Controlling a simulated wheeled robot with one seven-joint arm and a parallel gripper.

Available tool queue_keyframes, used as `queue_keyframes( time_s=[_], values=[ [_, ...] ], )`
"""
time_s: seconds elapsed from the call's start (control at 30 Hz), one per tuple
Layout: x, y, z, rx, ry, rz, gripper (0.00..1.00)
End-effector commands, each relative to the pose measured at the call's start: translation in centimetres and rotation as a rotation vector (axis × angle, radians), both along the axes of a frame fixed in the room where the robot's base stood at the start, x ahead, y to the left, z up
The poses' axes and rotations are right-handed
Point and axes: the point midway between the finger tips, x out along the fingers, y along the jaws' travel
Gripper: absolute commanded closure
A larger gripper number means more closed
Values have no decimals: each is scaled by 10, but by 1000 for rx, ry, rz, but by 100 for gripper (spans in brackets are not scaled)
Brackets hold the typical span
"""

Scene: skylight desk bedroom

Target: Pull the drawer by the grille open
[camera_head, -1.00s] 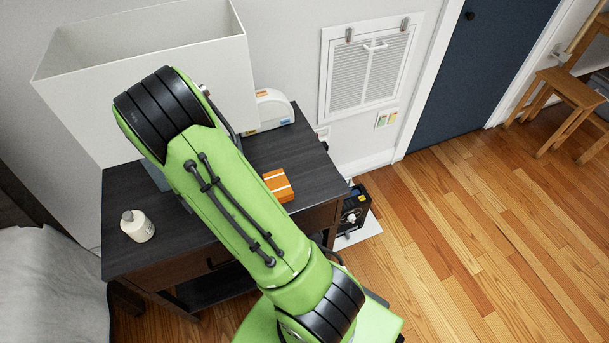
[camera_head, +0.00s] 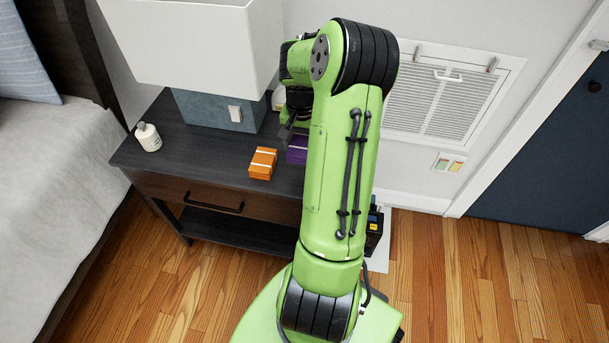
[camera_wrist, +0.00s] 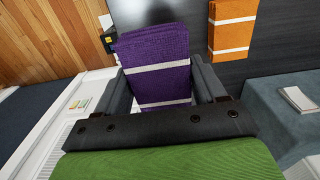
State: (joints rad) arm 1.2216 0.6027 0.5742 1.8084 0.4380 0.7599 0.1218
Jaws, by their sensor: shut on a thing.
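The dark nightstand (camera_head: 225,165) has a brown drawer front (camera_head: 165,188) with a black handle (camera_head: 213,205), shut. Its right part, nearest the wall grille (camera_head: 440,103), is hidden behind my arm, so I cannot see a drawer front or handle there. My gripper (camera_head: 290,132) is over the back right of the nightstand top. In the wrist view, the gripper (camera_wrist: 162,85) has its fingers on both sides of a purple box (camera_wrist: 157,58) with white bands and is shut on it. The purple box also shows partly in the head view (camera_head: 297,150).
An orange box (camera_head: 262,163) lies left of the purple one. A white bottle (camera_head: 148,137) and a lamp with a blue base (camera_head: 205,110) stand on the nightstand. A bed (camera_head: 45,170) is at left. The wooden floor (camera_head: 470,275) is clear at right.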

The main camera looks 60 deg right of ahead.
Motion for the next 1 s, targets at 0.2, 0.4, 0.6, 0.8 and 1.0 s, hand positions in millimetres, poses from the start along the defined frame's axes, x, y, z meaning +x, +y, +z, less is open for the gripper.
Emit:
queue_keyframes(
  time_s=[0.2, 0.4, 0.6, 0.8, 1.0],
  values=[
    [0, 0, -1, 0, 0, 1, 54],
    [0, 0, -37, 4, 2, 1, 54],
    [0, 1, -74, 3, 1, 2, 54],
    [0, 0, -98, -1, 1, 2, 54],
    [0, 0, -98, -1, 1, 2, 54]
  ],
)
